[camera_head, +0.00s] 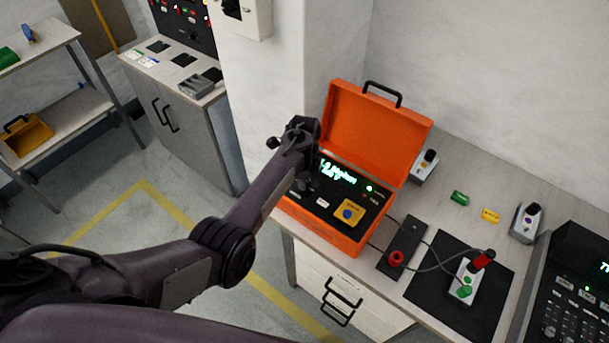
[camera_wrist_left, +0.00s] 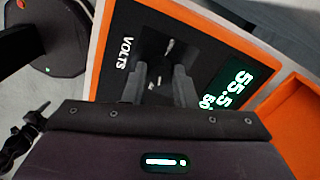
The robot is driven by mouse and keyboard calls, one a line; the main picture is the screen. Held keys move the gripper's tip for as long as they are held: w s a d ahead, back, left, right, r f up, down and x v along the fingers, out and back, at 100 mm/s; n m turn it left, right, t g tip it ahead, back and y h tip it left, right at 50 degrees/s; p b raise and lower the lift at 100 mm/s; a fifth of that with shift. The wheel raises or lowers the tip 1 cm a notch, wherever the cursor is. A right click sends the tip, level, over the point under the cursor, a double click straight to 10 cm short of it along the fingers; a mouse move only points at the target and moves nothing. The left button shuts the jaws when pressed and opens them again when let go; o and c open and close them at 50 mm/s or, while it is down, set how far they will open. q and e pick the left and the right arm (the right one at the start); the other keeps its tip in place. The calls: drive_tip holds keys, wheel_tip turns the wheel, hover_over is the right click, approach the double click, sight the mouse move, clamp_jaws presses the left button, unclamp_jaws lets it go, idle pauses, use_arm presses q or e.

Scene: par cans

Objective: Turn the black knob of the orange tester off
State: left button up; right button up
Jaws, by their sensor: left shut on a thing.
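The orange tester (camera_head: 378,130) stands open on the bench, lid raised at the back. Its black panel (camera_head: 325,213) has a lit green display (camera_head: 338,172), which also shows in the left wrist view (camera_wrist_left: 232,85), and a yellow block with a blue button (camera_head: 347,213). My left gripper (camera_wrist_left: 164,75) reaches the panel's left part from above. In the left wrist view its fingers are shut on the black knob (camera_wrist_left: 168,48), beside the VOLTS label. White marks show on the knob. The fingers partly hide it, and its exact setting is unclear. My right gripper is out of view.
Right of the tester are a black strip with a red ring (camera_head: 396,258), a black mat (camera_head: 425,288) with a small switch box (camera_head: 466,280), and a dark console (camera_head: 570,290). A cable crosses between them. The raised lid bounds the back.

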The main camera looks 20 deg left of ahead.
use_arm(q)
drive_tip(key=n+p, duration=0.1)
drive_tip(key=n, duration=0.3)
drive_tip(key=shift+r+n, duration=0.15)
drive_tip(key=shift+n, duration=0.15)
drive_tip(key=n+p, duration=0.1)
drive_tip(key=n, duration=0.2)
drive_tip(key=shift+n, duration=0.4)
drive_tip(key=n, duration=0.4)
drive_tip(key=shift+p, duration=0.35)
drive_tip(key=n, duration=0.8)
drive_tip(key=shift+n, duration=0.3)
drive_tip(key=n, duration=0.3)
drive_tip(key=shift+n, duration=0.3)
drive_tip(key=n, duration=0.4)
drive_tip(key=shift+n+b, duration=0.55)
drive_tip(key=shift+n, duration=1.25)
